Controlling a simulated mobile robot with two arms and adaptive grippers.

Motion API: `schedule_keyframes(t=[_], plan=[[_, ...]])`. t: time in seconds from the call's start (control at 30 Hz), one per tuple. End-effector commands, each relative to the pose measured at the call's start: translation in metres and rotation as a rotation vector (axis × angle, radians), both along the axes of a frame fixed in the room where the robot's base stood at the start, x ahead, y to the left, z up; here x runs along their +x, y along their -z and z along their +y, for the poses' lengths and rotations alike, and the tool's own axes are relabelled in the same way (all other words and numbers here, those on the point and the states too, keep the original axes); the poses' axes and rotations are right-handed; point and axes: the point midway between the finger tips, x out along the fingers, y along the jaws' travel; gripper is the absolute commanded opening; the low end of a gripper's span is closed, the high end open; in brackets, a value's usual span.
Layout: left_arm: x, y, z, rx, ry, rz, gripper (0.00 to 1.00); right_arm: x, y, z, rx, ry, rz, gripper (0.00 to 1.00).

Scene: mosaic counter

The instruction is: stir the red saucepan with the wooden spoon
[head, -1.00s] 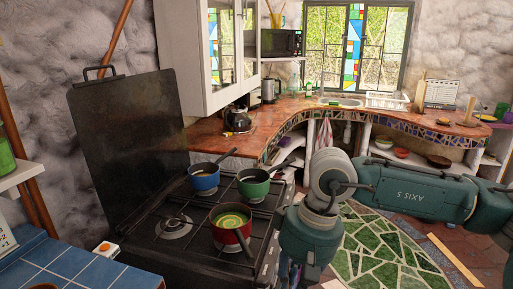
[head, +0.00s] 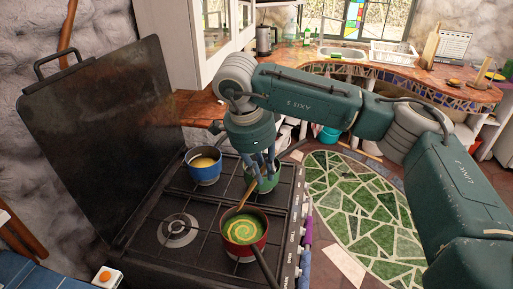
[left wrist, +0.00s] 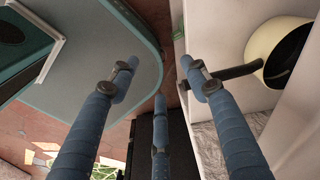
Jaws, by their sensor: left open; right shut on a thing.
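The red saucepan (head: 244,245) stands on the front right of the stove, with green contents and a pale yellow swirl. The wooden spoon (head: 244,196) slants down into its far left side, its lower end in or against the contents. My right gripper (head: 262,172) is shut on the spoon's upper part, above and beyond the pan, in front of the green pan. My left gripper (left wrist: 162,85) shows in the left wrist view with its fingers apart and nothing between them. It is not visible in the head view.
A blue pan (head: 205,174) with yellow contents and a green pan (head: 268,182), partly hidden by my right fingers, stand behind on the stove (head: 150,255). The front left burner (head: 178,231) is bare. The raised stove lid (head: 95,140) stands at the left.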

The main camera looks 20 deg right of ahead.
Motion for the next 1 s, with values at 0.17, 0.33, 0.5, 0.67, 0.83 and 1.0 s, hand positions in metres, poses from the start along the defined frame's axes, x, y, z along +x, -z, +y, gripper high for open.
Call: schedule_keyframes(t=[0.17,0.33,0.5,0.67,0.83,1.0], plan=[[0.028,-0.003,-0.001,-0.002,0.0,-0.038,0.47,0.001,-0.001,-0.002,-0.007,0.056,0.004,0.0],[0.001,0.004,0.0,0.0,0.0,-0.003,0.47,-0.001,0.007,-0.005,-0.006,0.053,0.004,0.0],[-0.029,0.013,0.002,0.005,0.0,0.04,0.47,-0.005,0.018,-0.011,-0.006,0.051,0.005,0.0],[-0.027,0.021,0.002,0.004,0.0,0.036,0.47,-0.01,0.03,-0.017,-0.005,0.051,0.005,0.0],[-0.003,0.027,0.0,0.001,0.0,0.003,0.47,-0.015,0.043,-0.025,-0.005,0.051,0.004,0.0],[0.009,0.036,-0.001,-0.002,0.0,-0.015,0.47,-0.015,0.057,-0.024,-0.005,0.049,0.004,0.0]])
